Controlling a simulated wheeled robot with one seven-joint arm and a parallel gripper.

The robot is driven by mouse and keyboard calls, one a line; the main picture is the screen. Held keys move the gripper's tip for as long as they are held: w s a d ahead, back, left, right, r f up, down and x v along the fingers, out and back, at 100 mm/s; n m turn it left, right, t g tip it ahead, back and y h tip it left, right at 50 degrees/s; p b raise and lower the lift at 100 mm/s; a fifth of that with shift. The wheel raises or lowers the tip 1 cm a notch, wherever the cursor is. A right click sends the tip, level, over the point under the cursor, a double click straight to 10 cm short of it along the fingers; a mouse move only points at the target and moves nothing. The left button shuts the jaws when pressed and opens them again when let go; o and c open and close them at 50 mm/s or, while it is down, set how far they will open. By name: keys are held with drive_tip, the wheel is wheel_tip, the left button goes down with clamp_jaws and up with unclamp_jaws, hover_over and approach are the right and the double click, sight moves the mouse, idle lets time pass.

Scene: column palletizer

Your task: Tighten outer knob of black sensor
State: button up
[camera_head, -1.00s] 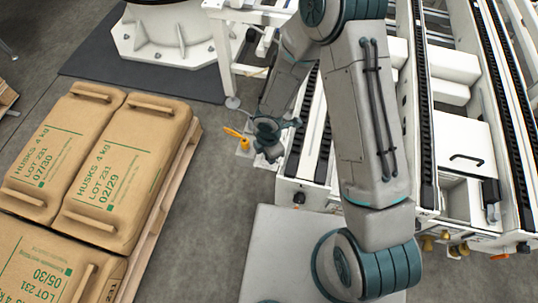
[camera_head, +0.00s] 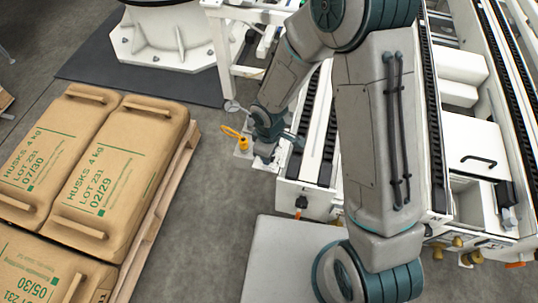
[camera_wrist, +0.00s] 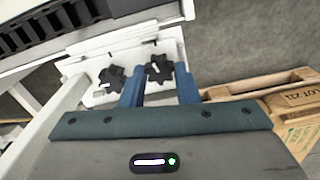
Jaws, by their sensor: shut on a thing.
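In the wrist view, two black star-shaped knobs sit side by side on a white bracket (camera_wrist: 95,97). The right-hand knob (camera_wrist: 158,71) lies between the two blue fingers of my gripper (camera_wrist: 160,88), which is shut on it. The left-hand knob (camera_wrist: 110,79) is just outside the left finger and is free. In the head view, my gripper (camera_head: 264,150) is low beside the near left corner of the conveyor frame; its fingertips and the knobs cannot be made out there. I cannot clearly identify the black sensor's body in either view.
A yellow fitting (camera_head: 243,143) with a yellow loop stands just left of my gripper. The white conveyor frame (camera_head: 305,197) is close on the right. Brown sacks (camera_head: 120,165) lie on a wooden pallet (camera_head: 160,215) to the left, with clear grey floor between.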

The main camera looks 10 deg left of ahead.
drive_tip(key=shift+m+b, duration=0.6)
drive_tip(key=shift+m, duration=0.6)
drive_tip(key=o, duration=1)
wheel_tip(320, 180, up, 14)
drive_tip(key=p, duration=0.3)
drive_tip(key=shift+f, duration=0.1)
